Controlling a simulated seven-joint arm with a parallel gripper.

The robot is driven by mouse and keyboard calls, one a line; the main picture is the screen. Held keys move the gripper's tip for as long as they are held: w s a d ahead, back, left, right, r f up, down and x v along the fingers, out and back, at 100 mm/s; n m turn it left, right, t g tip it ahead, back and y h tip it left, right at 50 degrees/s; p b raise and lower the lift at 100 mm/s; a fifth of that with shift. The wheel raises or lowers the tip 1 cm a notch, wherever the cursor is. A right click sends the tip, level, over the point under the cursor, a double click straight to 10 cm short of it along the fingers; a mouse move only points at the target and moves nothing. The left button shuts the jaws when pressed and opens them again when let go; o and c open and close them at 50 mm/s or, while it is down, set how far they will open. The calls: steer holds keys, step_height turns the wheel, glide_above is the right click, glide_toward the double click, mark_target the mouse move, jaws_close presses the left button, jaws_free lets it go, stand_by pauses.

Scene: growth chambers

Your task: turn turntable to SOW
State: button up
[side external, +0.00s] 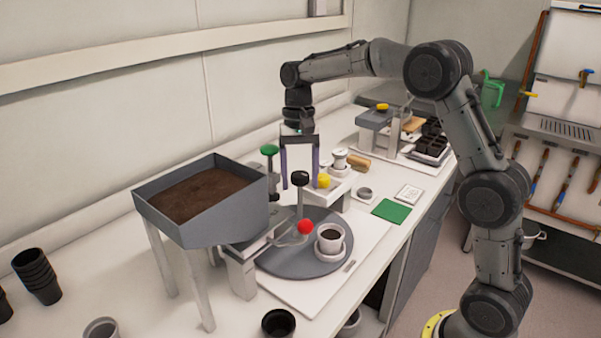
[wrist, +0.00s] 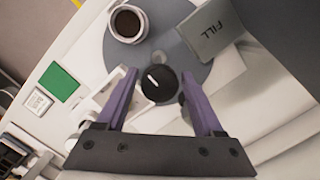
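The grey round turntable (side external: 290,262) lies on a white board on the bench. A post with a black knob (side external: 300,178) rises from it; the knob also shows in the wrist view (wrist: 159,84), with a white line on its top. A white pot with dark filling (side external: 331,240) stands on the turntable's right side, and it shows at the top of the wrist view (wrist: 128,23). My gripper (side external: 299,186) points down with its purple fingers apart, one on each side of the knob. A gap shows between each finger and the knob in the wrist view. No SOW label is readable.
A grey soil hopper (side external: 205,215) on legs stands left of the turntable. A red ball (side external: 305,227), a green-topped post (side external: 269,151) and a yellow knob (side external: 323,181) are close by. A green square (side external: 389,211) lies right.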

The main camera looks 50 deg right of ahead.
steer(key=c, duration=0.7)
steer(key=n, duration=0.4)
steer(key=shift+n+h, duration=0.3)
steer(key=shift+n+g, duration=0.3)
steer(key=shift+n, duration=0.4)
steer(key=n, duration=0.2)
steer(key=shift+n+h, duration=0.3)
steer(key=shift+n, duration=0.1)
steer(key=n, duration=0.3)
